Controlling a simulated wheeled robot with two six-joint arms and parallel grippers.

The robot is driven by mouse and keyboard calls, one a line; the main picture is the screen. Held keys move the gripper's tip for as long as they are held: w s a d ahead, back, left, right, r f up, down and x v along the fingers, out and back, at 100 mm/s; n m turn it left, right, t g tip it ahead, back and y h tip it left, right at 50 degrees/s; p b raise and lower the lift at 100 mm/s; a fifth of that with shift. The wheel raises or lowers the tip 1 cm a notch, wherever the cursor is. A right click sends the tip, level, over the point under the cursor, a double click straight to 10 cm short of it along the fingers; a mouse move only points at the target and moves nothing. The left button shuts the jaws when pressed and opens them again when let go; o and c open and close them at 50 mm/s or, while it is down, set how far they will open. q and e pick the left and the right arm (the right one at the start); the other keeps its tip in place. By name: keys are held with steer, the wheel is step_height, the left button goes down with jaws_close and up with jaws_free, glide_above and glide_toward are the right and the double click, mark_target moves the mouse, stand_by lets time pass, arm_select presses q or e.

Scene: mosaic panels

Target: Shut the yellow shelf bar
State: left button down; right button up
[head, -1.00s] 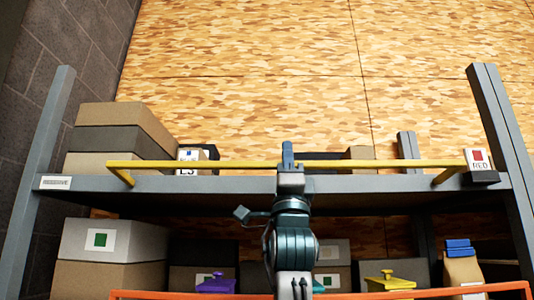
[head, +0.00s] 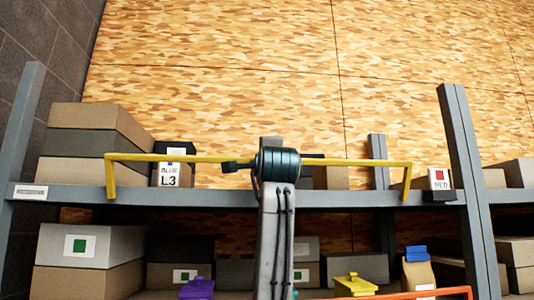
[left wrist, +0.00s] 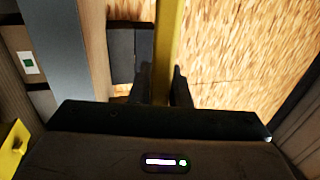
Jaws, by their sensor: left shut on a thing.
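The yellow shelf bar (head: 210,158) runs along the front of the upper shelf (head: 225,198) in the head view. Its end legs stand nearly upright from the shelf edge, with the long rail above the shelf. In the left wrist view the bar (left wrist: 169,35) passes between the two fingers of my left gripper (left wrist: 163,84), which is shut on it. My right gripper is not in view.
An orange bar (head: 455,292) crosses lower down.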

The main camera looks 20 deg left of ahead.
arm_select(q)
steer(key=shift+w+a+r+g+h+p, duration=0.1)
steer(key=shift+w+a+g+h+p, duration=0.3)
steer(key=shift+w+g+p, duration=0.25)
steer(key=shift+w+a+g+h+p, duration=0.3)
steer(key=shift+w+g+h+p, duration=0.2)
steer(key=shift+g+p, duration=0.25)
steer(key=shift+w+a+r+g+h+p, duration=0.1)
steer(key=shift+w+a+g+h+p, duration=0.3)
steer(key=shift+w+g+p, duration=0.25)
steer(key=shift+s+f, duration=0.1)
steer(key=c, duration=1.6)
jaws_free()
steer(key=shift+o, duration=1.1)
steer(key=shift+g, duration=0.25)
steer(key=shift+f, duration=0.1)
